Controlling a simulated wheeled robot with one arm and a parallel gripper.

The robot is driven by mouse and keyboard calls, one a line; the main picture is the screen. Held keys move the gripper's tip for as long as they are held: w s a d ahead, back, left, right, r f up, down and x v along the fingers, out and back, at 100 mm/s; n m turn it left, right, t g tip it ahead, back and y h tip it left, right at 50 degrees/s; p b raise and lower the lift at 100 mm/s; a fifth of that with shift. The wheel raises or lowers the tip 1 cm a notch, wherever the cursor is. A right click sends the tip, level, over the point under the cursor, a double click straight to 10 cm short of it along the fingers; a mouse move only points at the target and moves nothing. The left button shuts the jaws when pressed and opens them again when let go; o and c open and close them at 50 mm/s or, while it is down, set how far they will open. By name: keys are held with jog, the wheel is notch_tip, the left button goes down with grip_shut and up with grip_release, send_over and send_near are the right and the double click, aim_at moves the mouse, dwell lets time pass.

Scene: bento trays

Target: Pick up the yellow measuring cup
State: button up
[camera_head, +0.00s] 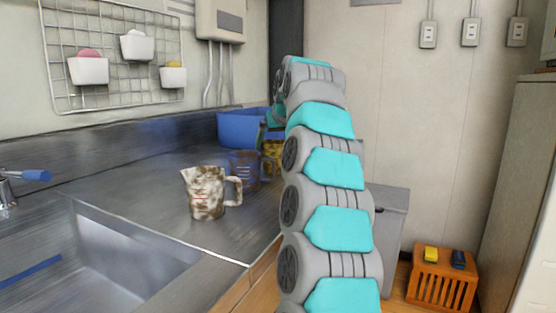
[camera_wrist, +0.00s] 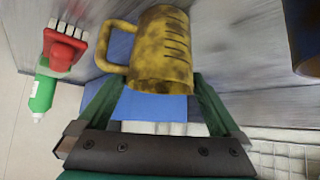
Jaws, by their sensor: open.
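The yellow measuring cup (camera_wrist: 163,52), worn with dark marks and a handle on its left, is in the upper middle of the wrist view. My gripper (camera_wrist: 160,82) is open, with one green finger at each side of the cup's near end. I cannot tell whether either finger touches the cup. In the head view, the yellow cup (camera_head: 271,148) stands on the steel counter, partly hidden by my arm, and my gripper cannot be made out clearly.
A blue measuring cup (camera_head: 243,168) stands just left of the yellow one. A stained white jug (camera_head: 207,193) stands nearer the sink (camera_head: 130,262). A blue tub (camera_head: 238,127) is behind. The wrist view shows a red brush (camera_wrist: 64,45) and a green bottle (camera_wrist: 43,92).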

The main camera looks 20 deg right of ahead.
jog(key=c, duration=1.1)
